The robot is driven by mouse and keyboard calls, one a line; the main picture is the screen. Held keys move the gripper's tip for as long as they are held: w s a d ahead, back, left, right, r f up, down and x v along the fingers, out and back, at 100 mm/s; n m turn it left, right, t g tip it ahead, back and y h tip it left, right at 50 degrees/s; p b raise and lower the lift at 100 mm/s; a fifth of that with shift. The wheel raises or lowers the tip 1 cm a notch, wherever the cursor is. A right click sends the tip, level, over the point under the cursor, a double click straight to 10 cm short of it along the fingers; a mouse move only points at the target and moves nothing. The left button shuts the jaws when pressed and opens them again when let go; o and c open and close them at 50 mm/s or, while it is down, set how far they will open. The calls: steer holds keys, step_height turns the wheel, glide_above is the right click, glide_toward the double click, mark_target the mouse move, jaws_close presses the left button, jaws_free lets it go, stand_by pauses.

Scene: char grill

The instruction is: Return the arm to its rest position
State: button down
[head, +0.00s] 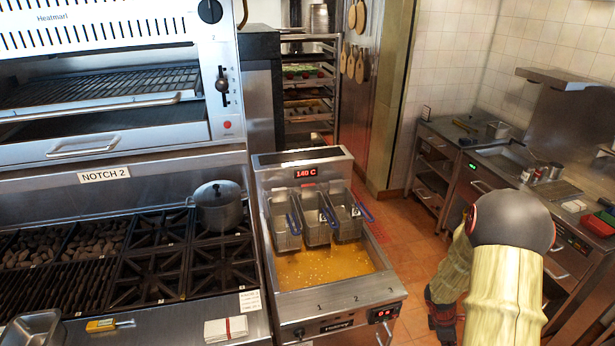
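My arm shows at the right of the head view, with pale yellow ribbed covers and a dark round joint at its bend. It is folded, with one section running up from the bottom edge and the other coming down beside it on the left. That second section ends in a dark part with red details near the bottom edge. No gripper fingers can be made out, so I see neither their state nor anything held.
A fryer (329,315) with three baskets (318,222) over yellow oil stands left of my arm. A pot (218,208) sits on the black burners (152,272). A steel counter (497,160) runs along the right. Tiled floor (407,240) lies open between fryer and counter.

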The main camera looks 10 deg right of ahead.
steer(key=s+a+r+m+t+y+b, duration=0.1)
steer(key=s+a+r+m+t+b, duration=0.1)
steer(key=a+r, duration=0.6)
steer(key=s+a+r+m+t+y+b, duration=0.1)
steer(key=s+a+r+m+b, duration=0.4)
steer(key=a, duration=1)
steer(key=s+a+r+m+t+y+b, duration=0.2)
steer(key=a+r+m+b, duration=0.3)
steer(key=a+r+b, duration=0.3)
steer(key=s+a+r+t, duration=0.1)
steer(key=a+r, duration=0.1)
steer(key=a, duration=0.2)
steer(key=shift+s+r+t, duration=0.25)
steer(key=shift+r+t, duration=0.1)
steer(key=shift+t, duration=0.05)
